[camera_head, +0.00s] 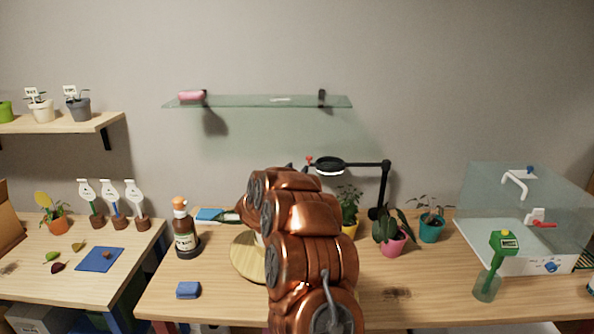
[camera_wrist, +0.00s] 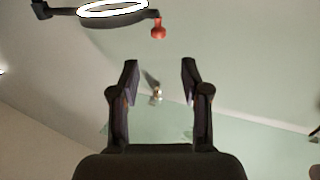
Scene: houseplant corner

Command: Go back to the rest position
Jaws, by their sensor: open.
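My gripper (camera_wrist: 160,80) is open in the wrist view, with nothing between its two dark fingers. Behind the fingers is a plain, pale wall with a greenish glass area. In the head view my copper-coloured arm stands over the middle of the table (camera_head: 400,295) and hides the gripper. A ring lamp (camera_head: 330,167) on a black stand is just right of the arm's top. Its lit ring (camera_wrist: 112,10) shows at the top left of the wrist view, with a red knob (camera_wrist: 158,28) beside it, apart from the fingers.
A glass shelf (camera_head: 260,102) hangs on the wall behind the arm. A brown bottle (camera_head: 185,232) stands left of the arm. Potted plants in a pink pot (camera_head: 392,243) and a teal pot (camera_head: 431,229) stand to the right, near a clear box (camera_head: 490,190). The front right table is mostly clear.

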